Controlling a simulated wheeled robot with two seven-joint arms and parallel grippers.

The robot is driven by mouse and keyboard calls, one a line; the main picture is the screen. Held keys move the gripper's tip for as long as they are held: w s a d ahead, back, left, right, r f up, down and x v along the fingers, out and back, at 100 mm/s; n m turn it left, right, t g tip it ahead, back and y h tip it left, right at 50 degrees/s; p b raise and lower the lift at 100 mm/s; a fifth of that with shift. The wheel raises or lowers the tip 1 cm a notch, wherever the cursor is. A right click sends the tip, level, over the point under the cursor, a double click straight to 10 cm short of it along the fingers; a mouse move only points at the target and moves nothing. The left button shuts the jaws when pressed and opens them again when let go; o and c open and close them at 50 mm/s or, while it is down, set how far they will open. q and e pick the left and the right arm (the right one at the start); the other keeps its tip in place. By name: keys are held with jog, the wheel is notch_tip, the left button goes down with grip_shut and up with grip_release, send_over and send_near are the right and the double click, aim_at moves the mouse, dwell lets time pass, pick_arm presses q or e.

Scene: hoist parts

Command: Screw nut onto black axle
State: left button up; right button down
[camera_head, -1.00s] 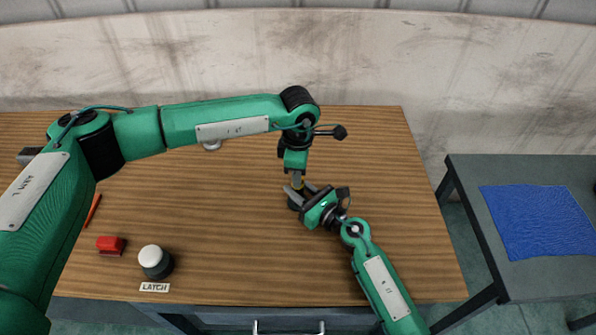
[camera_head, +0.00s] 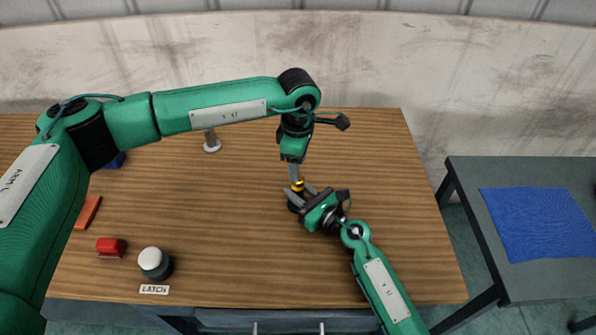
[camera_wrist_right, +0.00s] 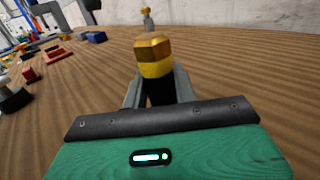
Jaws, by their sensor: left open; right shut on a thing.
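The black axle (camera_head: 294,204) stands on the wooden table, and my right gripper (camera_head: 306,196) is shut on it. In the right wrist view the black axle (camera_wrist_right: 161,92) shows dark between the two grey fingers (camera_wrist_right: 160,95). A brass hexagonal nut (camera_wrist_right: 152,47) sits above a yellow band at its top; the thread is not visible. In the head view the nut (camera_head: 298,185) is a small yellow patch. My left gripper (camera_head: 295,178) points down just above it and is open. Whether its fingertips still touch the nut cannot be told. It is not seen in the right wrist view.
A pale post (camera_head: 212,142) stands behind on the table. A black-and-white knob (camera_head: 153,262), a red block (camera_head: 110,246) and an orange-red piece (camera_head: 87,212) lie at the left. A side table (camera_head: 475,200) with a blue cloth (camera_head: 540,222) stands right. The table's right part is clear.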

pick_arm(q)
notch_tip(320, 180, up, 8)
jog(key=shift+f, duration=0.15)
pick_arm(e)
jog(key=c, duration=1)
grip_release()
jog(key=shift+c, duration=0.2)
jog(key=b+v, duration=0.2)
jog(key=v, duration=1)
jog(key=shift+s+d+f+b, duration=0.1)
jog(key=shift+s+d+b, duration=0.05)
jog(key=shift+b, duration=0.15)
pick_arm(q)
jog(key=shift+f, duration=1.4)
pick_arm(e)
jog(key=shift+s+d, duration=0.45)
jog(key=shift+d, duration=0.05)
